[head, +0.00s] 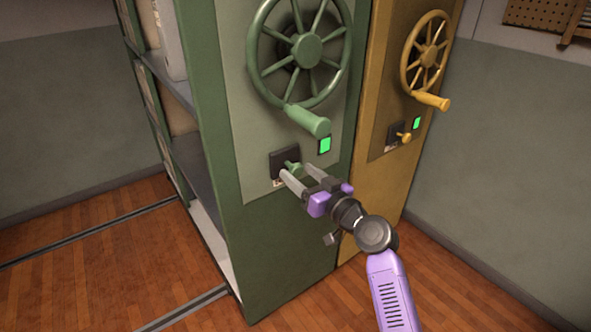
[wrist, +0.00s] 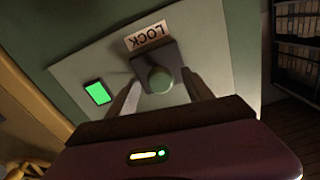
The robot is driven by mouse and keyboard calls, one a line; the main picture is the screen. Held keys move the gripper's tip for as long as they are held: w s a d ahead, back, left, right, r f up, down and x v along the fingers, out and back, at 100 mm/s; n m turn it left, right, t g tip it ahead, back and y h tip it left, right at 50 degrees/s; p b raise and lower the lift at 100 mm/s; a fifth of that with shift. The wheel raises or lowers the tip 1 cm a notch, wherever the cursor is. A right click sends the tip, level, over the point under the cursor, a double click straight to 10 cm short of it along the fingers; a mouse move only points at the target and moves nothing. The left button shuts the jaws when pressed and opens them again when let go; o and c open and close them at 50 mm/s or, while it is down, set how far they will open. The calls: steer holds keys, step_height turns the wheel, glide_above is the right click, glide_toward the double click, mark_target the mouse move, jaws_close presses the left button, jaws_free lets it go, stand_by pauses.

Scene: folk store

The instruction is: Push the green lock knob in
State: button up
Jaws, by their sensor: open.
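The green lock knob (head: 292,166) stands out from a dark plate (head: 279,158) on the green cabinet's end panel, below its wheel. In the wrist view the round green knob (wrist: 160,79) sits on the dark plate (wrist: 151,62), with a label reading LOCK (wrist: 149,36) beside it, upside down. My gripper (head: 297,175) is open right in front of the knob. In the wrist view its two fingers (wrist: 162,95) lie on either side of the knob, which shows between them. I cannot tell whether either finger touches it.
The green wheel (head: 306,49) with its handle (head: 308,121) hangs just above my gripper. A lit green indicator (head: 324,145) is right of the knob. A yellow cabinet with its own wheel (head: 429,55) and knob (head: 404,137) stands at right. The wooden floor (head: 95,265) at left has rails.

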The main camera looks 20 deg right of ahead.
steer(key=shift+v, duration=2.6)
